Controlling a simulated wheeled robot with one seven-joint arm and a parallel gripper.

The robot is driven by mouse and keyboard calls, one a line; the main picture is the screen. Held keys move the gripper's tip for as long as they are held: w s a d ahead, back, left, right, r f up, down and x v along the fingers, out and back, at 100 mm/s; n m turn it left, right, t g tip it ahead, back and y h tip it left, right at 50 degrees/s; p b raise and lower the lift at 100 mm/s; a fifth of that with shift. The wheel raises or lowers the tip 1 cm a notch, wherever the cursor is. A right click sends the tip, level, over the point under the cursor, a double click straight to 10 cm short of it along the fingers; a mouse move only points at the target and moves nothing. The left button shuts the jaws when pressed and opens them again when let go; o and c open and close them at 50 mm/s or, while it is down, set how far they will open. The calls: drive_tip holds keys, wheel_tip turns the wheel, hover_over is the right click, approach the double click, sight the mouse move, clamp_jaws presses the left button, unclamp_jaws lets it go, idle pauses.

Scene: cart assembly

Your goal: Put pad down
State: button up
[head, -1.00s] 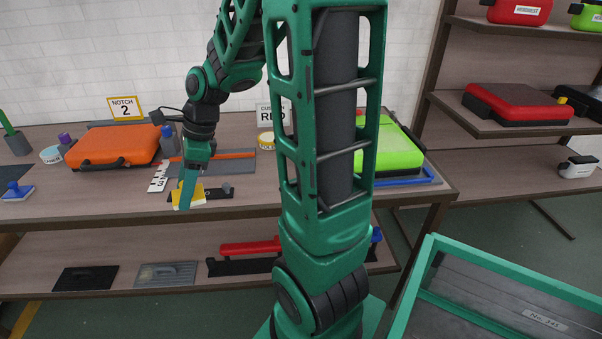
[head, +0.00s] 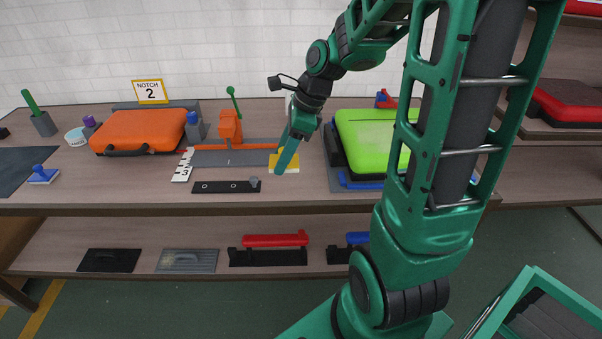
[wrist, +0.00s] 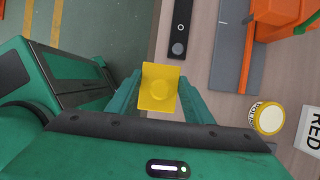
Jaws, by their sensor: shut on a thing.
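A yellow pad (head: 291,168) shows at my gripper (head: 283,167) in the head view, over the workbench just left of the lime green case. In the wrist view the yellow pad (wrist: 160,88) sits between the green fingers of my gripper (wrist: 160,92), which is shut on it. The pad appears as a square face with a bent upper edge and a faint round mark. I cannot tell whether its underside touches the bench (head: 330,203).
The lime green case (head: 365,135) is right of my gripper. A black strip (head: 215,187), a grey plate (head: 215,158) with an orange clamp (head: 229,127) and an orange case (head: 140,130) lie left.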

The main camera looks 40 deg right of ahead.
drive_tip(key=w+d+f, duration=0.2)
drive_tip(key=d, duration=0.1)
drive_tip(key=w+d+f, duration=0.2)
drive_tip(key=d, duration=0.1)
drive_tip(key=w+d+f, duration=0.2)
drive_tip(key=d+f, duration=0.1)
drive_tip(key=shift+w+d, duration=0.15)
drive_tip(key=shift+d, duration=0.2)
drive_tip(key=shift+f, duration=2)
drive_tip(key=shift+f, duration=0.25)
